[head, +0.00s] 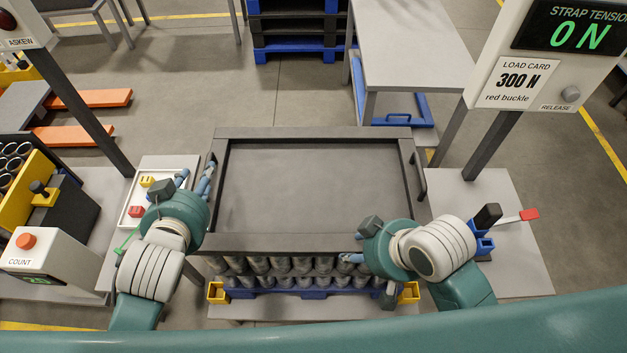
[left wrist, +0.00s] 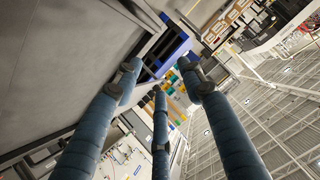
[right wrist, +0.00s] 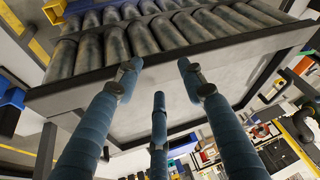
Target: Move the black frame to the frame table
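The black frame (head: 310,132) is a dark rectangle with handles on its left and right sides. It lies around a grey sheet (head: 310,185) on top of stacked cans (head: 285,265) in the head view. My left gripper (head: 207,180) is at the frame's left side, close to the left handle (head: 212,170); its fingers are spread in the left wrist view (left wrist: 160,80), and contact is unclear. My right gripper (head: 354,249) is near the front right of the frame, below the right handle (head: 419,177). Its fingers are spread and empty in the right wrist view (right wrist: 158,85).
A grey table (head: 410,40) stands at the back right, with a bare top and a blue frame-like part low beneath it. Strap tension (head: 555,60) and count (head: 40,265) stations flank the stack. Open floor lies behind the stack.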

